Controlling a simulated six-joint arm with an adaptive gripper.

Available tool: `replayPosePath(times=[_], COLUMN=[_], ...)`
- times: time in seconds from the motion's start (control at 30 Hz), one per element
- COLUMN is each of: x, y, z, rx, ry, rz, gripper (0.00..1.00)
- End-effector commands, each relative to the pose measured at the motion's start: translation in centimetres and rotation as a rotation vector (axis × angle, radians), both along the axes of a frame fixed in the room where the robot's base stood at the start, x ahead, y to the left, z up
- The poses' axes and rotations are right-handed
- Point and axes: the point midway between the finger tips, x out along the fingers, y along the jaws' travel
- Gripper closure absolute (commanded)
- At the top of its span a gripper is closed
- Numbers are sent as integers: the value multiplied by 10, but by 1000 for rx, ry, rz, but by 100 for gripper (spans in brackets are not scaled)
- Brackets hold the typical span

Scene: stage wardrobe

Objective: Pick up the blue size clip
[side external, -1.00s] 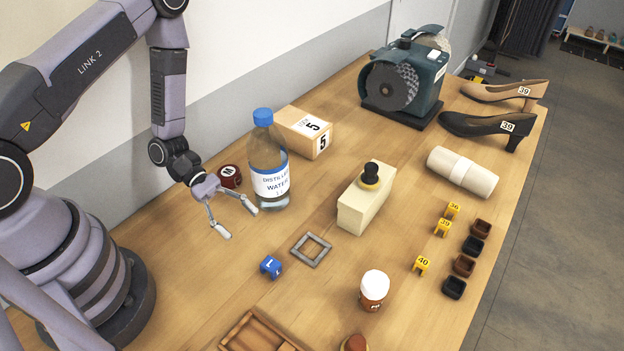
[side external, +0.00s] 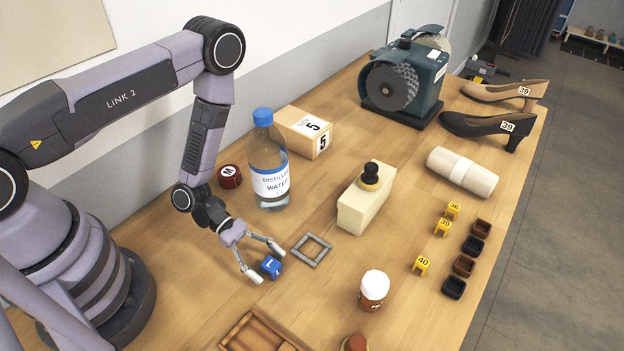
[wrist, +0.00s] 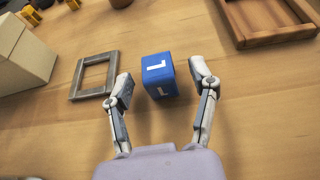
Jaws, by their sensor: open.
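The blue size clip (side external: 271,267) is a small blue block with a white letter L, sitting on the wooden table. In the wrist view the clip (wrist: 159,76) lies between the tips of my gripper (wrist: 160,88), with a gap on either side. My gripper (side external: 267,263) is open in the side view, its two fingers reaching down to either side of the clip. Neither finger visibly touches it.
A grey square frame (side external: 329,244) lies close to the right of the clip. A water bottle (side external: 270,176) stands behind. A wooden tray (side external: 236,335) is at the front. A cream block (side external: 353,213) and a brown jar (side external: 371,300) stand farther right.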

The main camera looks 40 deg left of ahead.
Motion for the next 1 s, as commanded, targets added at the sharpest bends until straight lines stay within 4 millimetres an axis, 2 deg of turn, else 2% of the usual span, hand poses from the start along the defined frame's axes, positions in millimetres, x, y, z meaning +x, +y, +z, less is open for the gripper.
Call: replayPosePath(times=[0.07,0.4,0.77,0.87,1.0], x=[0,0,0,0,1], y=[0,0,0,0,0], z=[0,0,2,10,31], rx=[0,0,-1,-1,-2], ry=[0,0,-1,-1,-3], rz=[0,0,0,0,0], gripper=[41,84,86,86,86])
